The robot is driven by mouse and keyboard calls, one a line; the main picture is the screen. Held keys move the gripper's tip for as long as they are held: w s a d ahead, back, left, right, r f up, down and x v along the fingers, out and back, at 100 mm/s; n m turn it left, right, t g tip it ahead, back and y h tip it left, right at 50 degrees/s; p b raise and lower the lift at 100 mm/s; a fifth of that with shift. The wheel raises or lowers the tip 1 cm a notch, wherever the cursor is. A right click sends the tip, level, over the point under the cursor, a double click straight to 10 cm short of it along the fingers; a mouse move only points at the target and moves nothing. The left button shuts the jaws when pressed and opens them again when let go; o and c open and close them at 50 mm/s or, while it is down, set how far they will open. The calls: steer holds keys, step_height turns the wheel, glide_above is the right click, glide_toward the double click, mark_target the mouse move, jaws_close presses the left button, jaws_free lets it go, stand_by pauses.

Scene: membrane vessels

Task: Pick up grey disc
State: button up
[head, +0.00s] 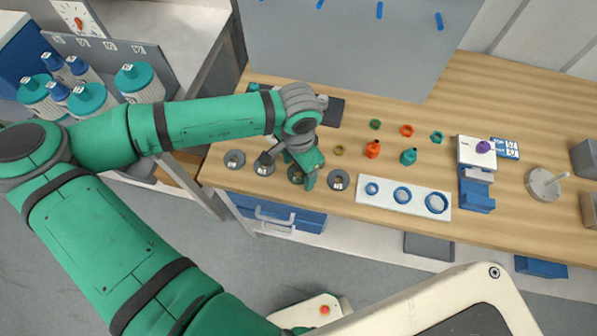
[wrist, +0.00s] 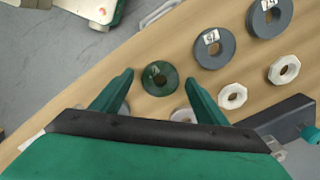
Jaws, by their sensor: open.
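Several grey ring-shaped discs with small labels lie in a row along the front edge of the wooden bench. In the head view, two are left of my gripper (head: 305,180), the far-left disc (head: 234,158) and its neighbour (head: 264,163), and one disc (head: 338,180) is to its right. My gripper points down over the row, partly hiding one disc there. In the wrist view, my gripper (wrist: 158,80) is open, with a dark, green-tinted disc (wrist: 148,85) between its fingertips. Two plain grey discs, one nearer (wrist: 200,56) and one farther (wrist: 256,25), lie to the right.
White hexagonal rings (wrist: 284,70) lie close by in the wrist view. A white panel with blue rings (head: 385,207) is right of the row. Coloured fittings such as an orange one (head: 372,149) stand behind. Blue drawers (head: 290,220) are below the bench edge.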

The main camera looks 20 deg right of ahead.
steer(key=c, duration=1.1)
steer(key=shift+c, duration=0.2)
steer(key=shift+w, duration=0.1)
